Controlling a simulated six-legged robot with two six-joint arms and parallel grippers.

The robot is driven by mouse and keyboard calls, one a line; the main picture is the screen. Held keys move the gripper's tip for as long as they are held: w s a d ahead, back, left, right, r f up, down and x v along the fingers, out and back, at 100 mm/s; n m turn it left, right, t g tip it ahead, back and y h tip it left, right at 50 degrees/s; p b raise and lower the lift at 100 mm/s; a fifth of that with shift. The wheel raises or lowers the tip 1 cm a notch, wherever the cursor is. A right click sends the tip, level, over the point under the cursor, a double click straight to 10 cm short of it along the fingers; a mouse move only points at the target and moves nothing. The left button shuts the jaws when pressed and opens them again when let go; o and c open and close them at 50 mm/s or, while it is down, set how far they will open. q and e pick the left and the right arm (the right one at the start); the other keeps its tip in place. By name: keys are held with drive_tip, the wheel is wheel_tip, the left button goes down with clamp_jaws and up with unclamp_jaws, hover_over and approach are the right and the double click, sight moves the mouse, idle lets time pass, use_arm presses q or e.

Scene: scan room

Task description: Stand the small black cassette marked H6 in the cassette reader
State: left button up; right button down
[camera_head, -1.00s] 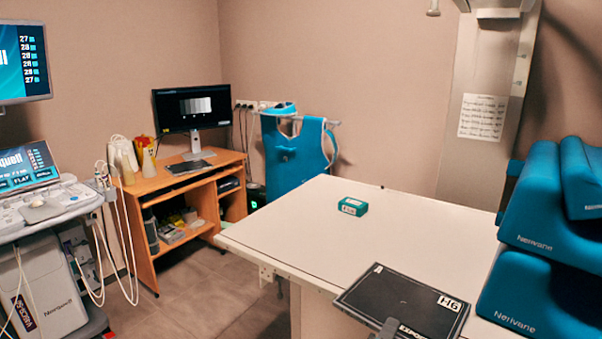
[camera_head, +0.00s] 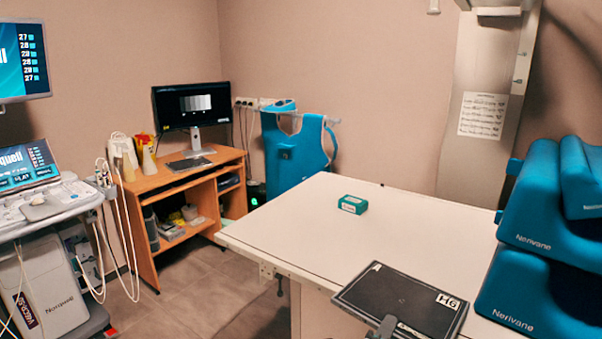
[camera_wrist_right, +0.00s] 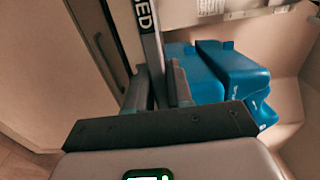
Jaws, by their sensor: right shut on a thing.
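The black cassette marked H6 (camera_head: 408,298) is held roughly flat at the near edge of the white table, in the lower right of the head view. Its white H6 label is at the right corner. My right gripper (camera_head: 387,325) is shut on its near edge. In the right wrist view the gripper's fingers (camera_wrist_right: 157,88) close on both sides of the cassette (camera_wrist_right: 147,25), seen edge-on with the letters "ED". I cannot tell whether the cassette touches the table. My left gripper is not in view. I cannot make out a cassette reader.
The white table (camera_head: 310,225) carries a small teal box (camera_head: 353,204) and is otherwise largely clear. Blue foam wedges (camera_head: 535,245) stand at the right. A wooden desk (camera_head: 180,182) with a monitor (camera_head: 191,106) stands back left, and an ultrasound cart (camera_head: 50,260) at the left edge.

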drive_tip(key=shift+s+a+r+p, duration=0.3)
drive_tip(key=shift+s+r+p, duration=0.2)
drive_tip(key=shift+r, duration=0.3)
drive_tip(key=shift+s+a+r+p, duration=0.35)
drive_tip(key=shift+r+p, duration=0.2)
drive_tip(key=shift+r, duration=0.2)
wheel_tip(320, 180, up, 9)
drive_tip(key=p, duration=0.7)
